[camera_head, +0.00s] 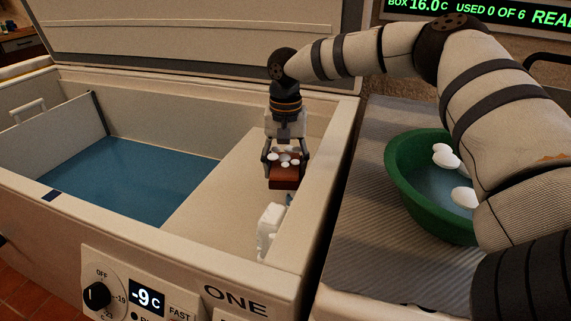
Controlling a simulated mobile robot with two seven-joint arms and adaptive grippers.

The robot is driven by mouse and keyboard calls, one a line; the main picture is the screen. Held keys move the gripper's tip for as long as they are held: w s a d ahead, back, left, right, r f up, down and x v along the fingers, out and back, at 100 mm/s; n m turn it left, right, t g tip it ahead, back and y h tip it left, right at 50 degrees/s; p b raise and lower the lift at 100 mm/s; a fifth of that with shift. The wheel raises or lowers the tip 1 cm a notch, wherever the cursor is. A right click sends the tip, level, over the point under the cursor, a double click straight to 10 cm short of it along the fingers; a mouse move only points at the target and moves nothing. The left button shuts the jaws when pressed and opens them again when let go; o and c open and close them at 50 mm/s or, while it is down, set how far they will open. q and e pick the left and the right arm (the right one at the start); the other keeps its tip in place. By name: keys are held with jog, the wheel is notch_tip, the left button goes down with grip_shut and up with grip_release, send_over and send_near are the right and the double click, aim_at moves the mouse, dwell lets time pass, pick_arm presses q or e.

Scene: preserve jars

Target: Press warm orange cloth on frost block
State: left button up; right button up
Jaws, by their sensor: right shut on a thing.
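My right gripper (285,158) reaches down into the open chest freezer (345,130) near its right end. It is shut on the orange cloth (285,184), which looks like a folded brown-orange pad below the fingers. Several small white rounded shapes show at the fingers just above the cloth. The white frost block (268,230) is lower in the picture, by the inner right end of the freezer. The cloth looks just above and behind it; I cannot tell whether they touch. My left gripper is not in view.
A green bowl (402,190) with bluish water and white rounded shapes stands on a ribbed grey mat (365,240) at right. The freezer's raised lid (180,40) is behind. Its blue floor (130,180) is clear. The front dial panel (98,297) reads -9 C.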

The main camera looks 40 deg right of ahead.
dwell(0.4)
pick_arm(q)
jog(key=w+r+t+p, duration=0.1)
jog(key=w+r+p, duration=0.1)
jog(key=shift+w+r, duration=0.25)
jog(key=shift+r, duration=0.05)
pick_arm(e)
notch_tip(320, 180, up, 12)
dwell(0.7)
